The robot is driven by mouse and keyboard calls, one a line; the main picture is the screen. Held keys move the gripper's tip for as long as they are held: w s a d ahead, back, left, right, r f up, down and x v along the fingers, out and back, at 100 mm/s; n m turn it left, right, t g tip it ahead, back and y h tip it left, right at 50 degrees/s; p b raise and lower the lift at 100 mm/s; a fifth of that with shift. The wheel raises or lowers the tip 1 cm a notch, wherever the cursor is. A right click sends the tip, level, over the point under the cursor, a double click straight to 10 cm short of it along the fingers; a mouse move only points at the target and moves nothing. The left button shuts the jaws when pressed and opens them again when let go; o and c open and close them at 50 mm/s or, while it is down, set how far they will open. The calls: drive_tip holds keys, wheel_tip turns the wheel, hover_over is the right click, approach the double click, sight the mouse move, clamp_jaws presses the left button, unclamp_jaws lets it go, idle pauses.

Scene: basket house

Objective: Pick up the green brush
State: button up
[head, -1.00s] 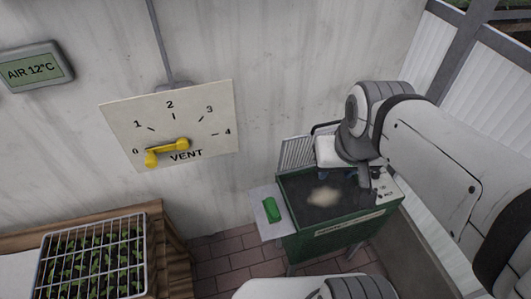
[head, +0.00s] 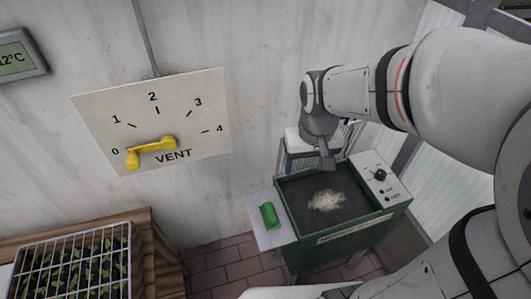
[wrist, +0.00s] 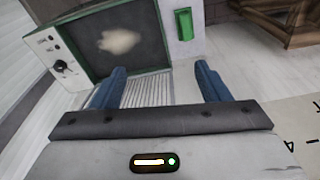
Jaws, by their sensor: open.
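The green brush (head: 269,215) lies on a pale side shelf (head: 258,236) at the left of the green machine. It also shows in the wrist view (wrist: 185,25), above and between the level of my fingers, apart from them. My gripper (wrist: 160,82) is open and empty, with its two blue fingers spread. In the head view my gripper (head: 325,158) hangs over the back edge of the green machine, above and to the right of the brush. Its fingers are partly hidden there.
The green machine (head: 345,238) has a dark top with a pale pile (head: 326,200) and a control panel (head: 380,182) at right. A vent panel with a yellow lever (head: 150,150) is on the wall. A seedling tray (head: 72,265) stands on a wooden bench at lower left.

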sight(270, 211)
drive_tip(key=w+a+f+b, duration=0.2)
drive_tip(key=f, duration=0.5)
drive_tip(key=w+a+f+n+g+b, duration=0.1)
drive_tip(key=w+a+f+b, duration=0.1)
drive_tip(key=f, duration=0.5)
drive_tip(key=w+a+f+g+b, duration=0.1)
drive_tip(key=w+a+f+b, duration=0.1)
drive_tip(key=f, duration=0.5)
drive_tip(key=shift+a+f+n+h+b, duration=0.15)
drive_tip(key=shift+a+n+h+b, duration=0.2)
drive_tip(key=shift+a+b, duration=0.45)
drive_tip(key=shift+g, duration=0.3)
drive_tip(key=f, duration=0.2)
drive_tip(key=s+f, duration=0.1)
drive_tip(key=f, duration=0.5)
drive_tip(key=shift+s+f, duration=0.15)
drive_tip(key=shift+s, duration=0.05)
drive_tip(key=shift+c, duration=0.2)
drive_tip(key=c, duration=1.1)
